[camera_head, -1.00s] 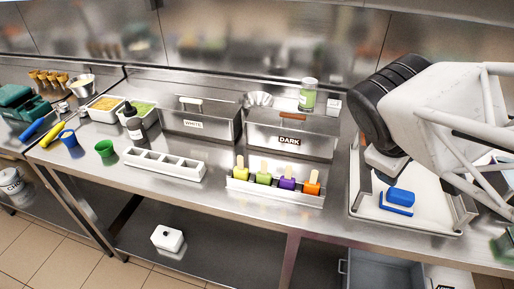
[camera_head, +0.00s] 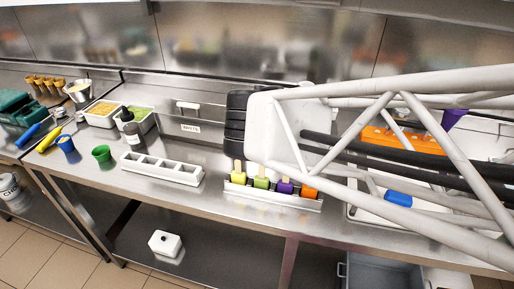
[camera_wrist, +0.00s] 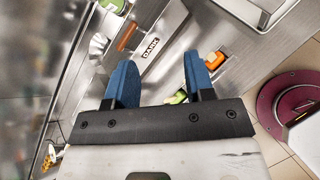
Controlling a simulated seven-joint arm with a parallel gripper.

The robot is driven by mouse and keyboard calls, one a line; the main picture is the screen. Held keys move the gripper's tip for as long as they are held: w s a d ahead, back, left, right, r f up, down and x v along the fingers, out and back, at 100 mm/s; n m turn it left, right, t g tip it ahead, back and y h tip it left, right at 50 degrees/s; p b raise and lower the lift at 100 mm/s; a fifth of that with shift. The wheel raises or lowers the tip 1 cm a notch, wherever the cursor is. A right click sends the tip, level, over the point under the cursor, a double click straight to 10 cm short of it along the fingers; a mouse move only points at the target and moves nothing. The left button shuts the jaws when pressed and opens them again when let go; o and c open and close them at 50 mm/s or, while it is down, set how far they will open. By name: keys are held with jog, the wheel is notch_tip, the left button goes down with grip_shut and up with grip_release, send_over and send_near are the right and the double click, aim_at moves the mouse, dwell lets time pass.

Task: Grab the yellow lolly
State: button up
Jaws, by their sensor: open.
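The yellow lolly (camera_head: 238,178) stands at the left end of a white rack (camera_head: 270,197), its wooden stick pointing up. Green (camera_head: 261,182), purple (camera_head: 284,187) and orange (camera_head: 308,193) lollies stand to its right in the same row. The orange lolly shows beside the right finger, and a green lolly (camera_wrist: 176,97) shows partly between the fingers. I cannot make out the yellow lolly in the wrist view. In the head view my arm hides the fingers.
An empty white compartment tray (camera_head: 162,169) lies left of the rack. A blue block (camera_head: 398,199) is at right.

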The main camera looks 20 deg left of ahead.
jog(key=s+a+n+t+y, duration=0.2)
jog(key=a+n+t+y, duration=0.15)
jog(key=a+n, duration=0.8)
jog(key=m, duration=0.2)
send_near(237, 164)
jog(key=shift+y, duration=0.35)
jog(key=x, duration=0.4)
jog(key=shift+w+d+f, duration=0.1)
jog(key=shift+w+d, duration=0.05)
jog(key=shift+d, duration=0.1)
jog(key=shift+x, duration=1.3)
jog(key=shift+w, duration=0.1)
jog(key=shift+x, duration=2.55)
